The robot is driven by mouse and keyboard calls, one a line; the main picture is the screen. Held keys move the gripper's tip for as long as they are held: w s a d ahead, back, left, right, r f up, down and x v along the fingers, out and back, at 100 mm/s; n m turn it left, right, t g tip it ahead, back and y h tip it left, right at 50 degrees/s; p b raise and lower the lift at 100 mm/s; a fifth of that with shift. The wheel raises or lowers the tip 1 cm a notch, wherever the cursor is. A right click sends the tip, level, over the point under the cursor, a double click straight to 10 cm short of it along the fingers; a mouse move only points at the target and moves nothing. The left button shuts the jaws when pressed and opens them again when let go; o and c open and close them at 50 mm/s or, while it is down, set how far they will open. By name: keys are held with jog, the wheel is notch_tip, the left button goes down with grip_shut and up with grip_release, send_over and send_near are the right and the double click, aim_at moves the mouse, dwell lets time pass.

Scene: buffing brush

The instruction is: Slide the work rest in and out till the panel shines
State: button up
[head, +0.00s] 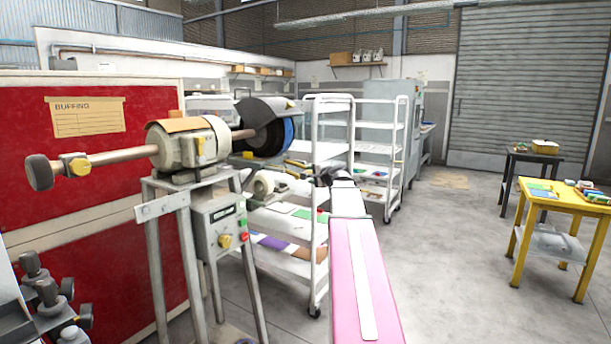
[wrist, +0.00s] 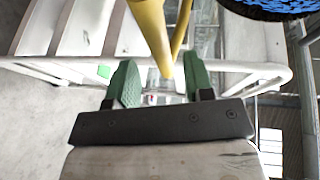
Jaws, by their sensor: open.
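My gripper (wrist: 159,68) is open in the wrist view, its two green fingers apart. A yellow bar (wrist: 152,28) comes down from the top edge between them, with a visible gap to each finger. In the head view my gripper (head: 324,178) is small and dark at the end of my pink arm, just right of the buffing machine (head: 187,146). The blue brush wheel (head: 288,130) sits under a dark guard on its right end and shows in the wrist view (wrist: 268,8). A yellow piece (head: 298,163) shows below the wheel. I cannot clearly make out the work rest or the panel.
The machine's stand (head: 187,240) carries a control box (head: 222,222) with a red and a green button. A white shelf cart (head: 318,270) stands close behind my gripper. A yellow table (head: 568,201) is at the right. The floor between is clear.

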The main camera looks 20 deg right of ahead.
jog(key=shift+x, duration=2.25)
grip_shut()
